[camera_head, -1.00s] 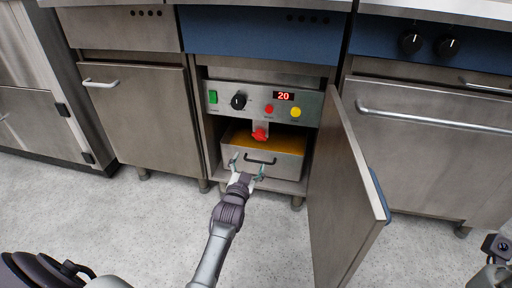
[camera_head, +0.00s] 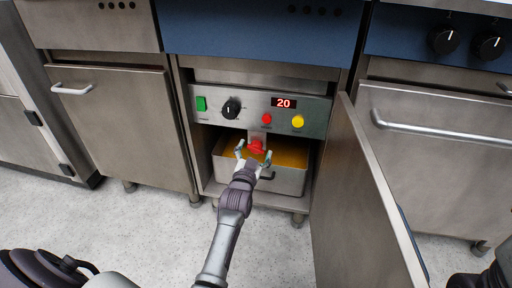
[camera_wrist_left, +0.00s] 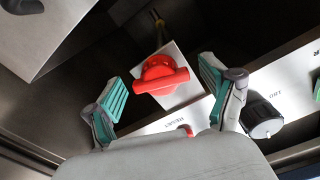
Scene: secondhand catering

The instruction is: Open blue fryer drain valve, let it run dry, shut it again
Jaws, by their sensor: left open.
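The blue fryer (camera_head: 260,28) stands in the middle, its lower door swung open to the right. Its red drain valve handle (camera_head: 257,146) sits below the control panel, above a steel pan (camera_head: 288,180) holding yellow-brown oil. My left gripper (camera_head: 253,154) is open in front of the handle. In the left wrist view the red handle (camera_wrist_left: 160,80) on its pale plate shows between and beyond the two open fingers (camera_wrist_left: 168,92), with no finger touching it. My right gripper cannot be made out; only a dark part of my body shows at the lower right.
The control panel (camera_head: 225,108) has a green switch, a black knob, a red and a yellow button and a display reading 20. The open door (camera_head: 360,205) stands close to the right of my left arm. Steel cabinets flank the fryer. The floor (camera_head: 140,232) in front is clear.

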